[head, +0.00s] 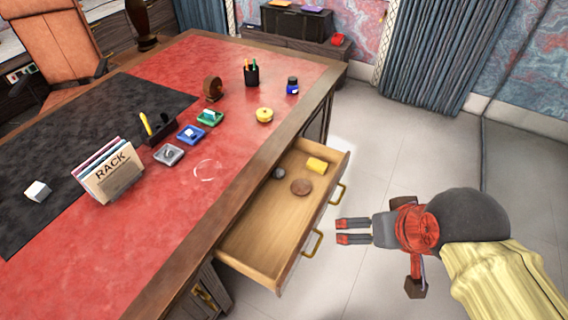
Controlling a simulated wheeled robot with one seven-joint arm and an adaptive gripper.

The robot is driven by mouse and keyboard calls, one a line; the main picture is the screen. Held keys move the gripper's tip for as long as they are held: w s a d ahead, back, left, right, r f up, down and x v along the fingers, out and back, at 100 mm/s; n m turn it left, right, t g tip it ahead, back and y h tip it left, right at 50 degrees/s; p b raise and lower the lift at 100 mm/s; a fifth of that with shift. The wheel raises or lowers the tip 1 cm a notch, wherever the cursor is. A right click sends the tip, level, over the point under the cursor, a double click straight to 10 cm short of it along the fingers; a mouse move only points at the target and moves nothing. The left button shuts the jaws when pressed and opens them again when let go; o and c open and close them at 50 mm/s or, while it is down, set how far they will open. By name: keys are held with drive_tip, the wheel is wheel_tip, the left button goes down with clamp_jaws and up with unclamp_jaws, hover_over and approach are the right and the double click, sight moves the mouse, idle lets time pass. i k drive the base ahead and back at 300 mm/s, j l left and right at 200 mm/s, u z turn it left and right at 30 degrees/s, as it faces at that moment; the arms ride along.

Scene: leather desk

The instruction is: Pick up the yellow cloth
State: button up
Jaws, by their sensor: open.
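A small yellow block-shaped thing (317,164), which looks like the folded yellow cloth, lies inside the open drawer (250,246) near its far right corner. My gripper (341,231) is to the right of the drawer, near its front handles. Its two fingers point left and are open, with nothing between them. It is apart from the cloth, which lies farther away and a little left in the picture.
A brown round thing (301,187) and a dark grey one (278,173) share the drawer. Two brass handles (313,243) jut from its front. The red-topped desk (150,222) holds a yellow round thing (264,115) and a rack (112,172). The floor right is clear.

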sight(314, 164)
drive_tip(key=i+l+u, duration=0.1)
drive_tip(key=u, duration=0.35)
drive_tip(key=i+l+u, duration=0.1)
drive_tip(key=u, duration=0.3)
drive_tip(key=i+l+u, duration=0.15)
drive_tip(key=l, duration=0.45)
drive_tip(key=i+l+u, duration=0.15)
drive_tip(key=l, duration=0.45)
drive_tip(key=i+l+u, duration=0.15)
drive_tip(key=l, duration=0.5)
drive_tip(key=l+u, duration=0.15)
drive_tip(key=l, duration=0.85)
drive_tip(key=i+l, duration=0.1)
drive_tip(key=l, duration=0.2)
